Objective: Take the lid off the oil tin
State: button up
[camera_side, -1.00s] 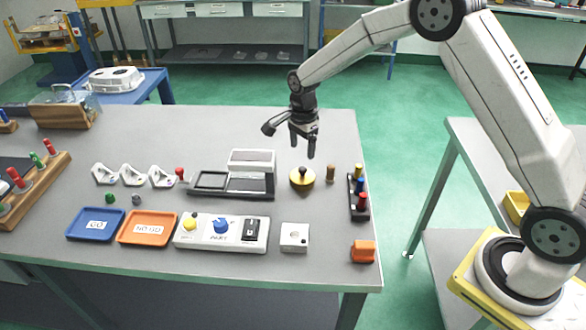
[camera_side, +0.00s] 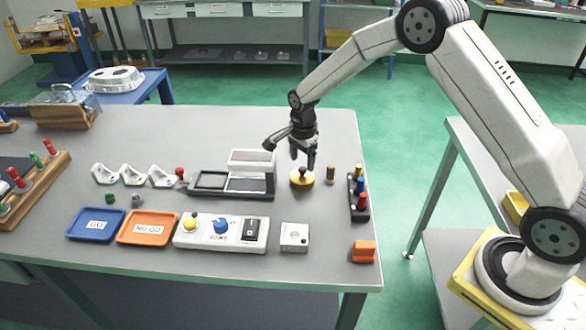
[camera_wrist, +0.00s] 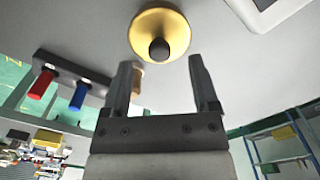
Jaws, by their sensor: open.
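The oil tin (camera_side: 302,182) is a low, round, yellow-gold tin standing on the grey bench, right of the middle. Its lid has a dark knob (camera_side: 302,173) on top. In the wrist view the round yellow lid (camera_wrist: 145,35) and its dark knob (camera_wrist: 159,50) show beyond the fingertips. My gripper (camera_side: 303,163) is open and empty, just above the tin, with its fingers pointing down. In the wrist view its two fingers (camera_wrist: 163,68) are spread, with the knob lined up roughly between them. I cannot tell whether a finger touches the lid.
A brown peg (camera_side: 330,174) stands just right of the tin. A dark rack with coloured plugs (camera_side: 359,205) is farther right. A black tray with a pale block (camera_side: 250,187) lies close on the left. A white box (camera_side: 294,237) and an orange block (camera_side: 363,251) are in front.

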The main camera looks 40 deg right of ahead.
aim_at(303, 168)
jog(key=shift+f, duration=1.8)
grip_shut()
